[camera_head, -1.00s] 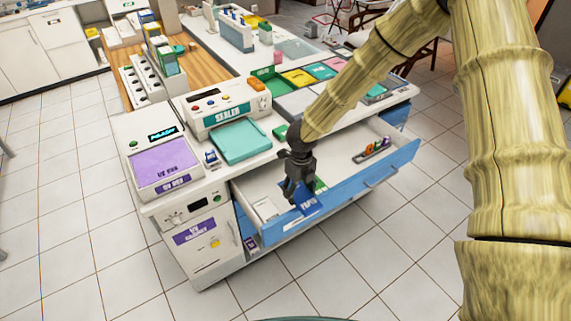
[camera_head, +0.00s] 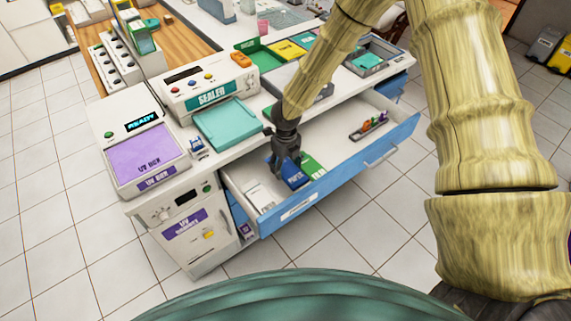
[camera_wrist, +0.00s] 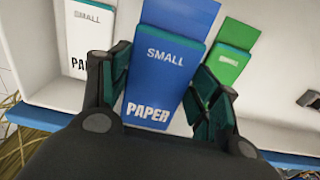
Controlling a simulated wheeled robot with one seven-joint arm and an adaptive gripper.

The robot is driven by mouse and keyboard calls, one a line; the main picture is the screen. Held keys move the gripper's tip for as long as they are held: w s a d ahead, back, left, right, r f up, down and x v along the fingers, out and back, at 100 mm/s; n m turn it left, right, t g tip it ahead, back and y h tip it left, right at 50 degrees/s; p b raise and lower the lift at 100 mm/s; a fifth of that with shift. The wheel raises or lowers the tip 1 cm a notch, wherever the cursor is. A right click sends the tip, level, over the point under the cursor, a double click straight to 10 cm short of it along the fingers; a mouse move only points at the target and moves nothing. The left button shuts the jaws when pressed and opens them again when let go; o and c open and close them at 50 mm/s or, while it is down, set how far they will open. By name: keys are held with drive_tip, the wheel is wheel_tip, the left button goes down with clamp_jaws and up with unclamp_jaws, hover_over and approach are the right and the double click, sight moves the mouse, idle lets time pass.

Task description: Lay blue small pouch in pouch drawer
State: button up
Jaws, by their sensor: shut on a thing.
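My gripper (camera_head: 284,158) is shut on a blue small pouch (camera_head: 296,176), inside the outline of the open pouch drawer (camera_head: 328,138). In the wrist view the pouch (camera_wrist: 160,85) reads SMALL PAPER and sits between both fingers (camera_wrist: 158,72). Another blue surface (camera_wrist: 182,14) shows just beyond its top edge. A white small pouch (camera_wrist: 88,35) lies to the left and a green small pouch (camera_wrist: 228,55) to the right, both in the drawer. I cannot tell whether the held pouch touches what is below it.
The drawer's blue front (camera_head: 340,178) stands out over the tiled floor. A small rack with coloured items (camera_head: 370,126) sits at the drawer's right end. The sealer (camera_head: 207,85), teal tray (camera_head: 228,124) and UV box (camera_head: 147,155) stand on the counter. The drawer's middle right is bare.

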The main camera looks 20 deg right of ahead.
drive_tip(key=shift+f+b, duration=1.75)
drive_tip(key=shift+f, duration=0.65)
drive_tip(key=shift+f+b, duration=0.5)
drive_tip(key=shift+f, duration=0.55)
drive_tip(key=shift+w+f, duration=0.1)
drive_tip(key=shift+f, duration=0.05)
drive_tip(key=o, duration=1.1)
wheel_tip(320, 180, up, 12)
